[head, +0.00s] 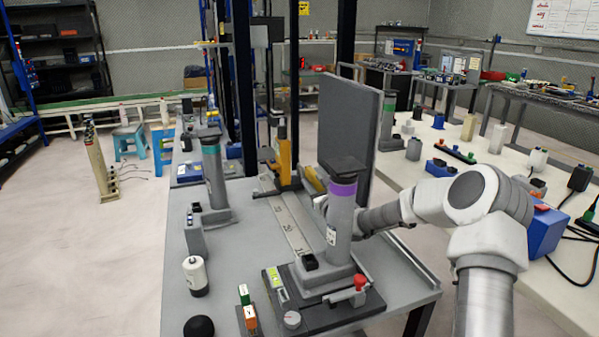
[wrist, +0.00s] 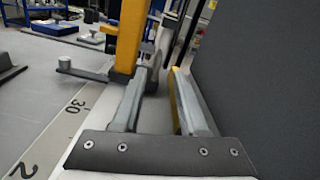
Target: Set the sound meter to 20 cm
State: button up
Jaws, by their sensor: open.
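An orange upright post on a dark foot (head: 284,155), which I take for the sound meter, stands at the far end of a pale scale strip (head: 292,222). In the wrist view the post (wrist: 131,38) is ahead and left of centre, beside and beyond the printed 30; part of a 2 shows nearer. My gripper (wrist: 160,78) is open, low beside the strip, its fingers pointing towards the post's side. No contact with the post can be made out. In the head view my gripper is mostly hidden behind the purple-banded grey column (head: 340,215).
A tall dark grey panel (head: 348,120) stands close on my gripper's right. A yellow piece (head: 313,180) lies near its foot. The strip between purple-banded column and post looks clear.

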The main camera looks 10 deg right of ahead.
aim_at(303, 169)
jog(key=shift+w+a+b, duration=0.35)
jog(key=shift+w, duration=1.5)
jog(key=shift+w+a+b, duration=0.3)
jog(key=shift+w+a, duration=0.05)
jog(key=shift+w, duration=1.45)
jog(key=shift+w+a+b, duration=0.35)
jog(key=shift+w, duration=1.5)
grip_shut()
jog(key=shift+d, duration=0.1)
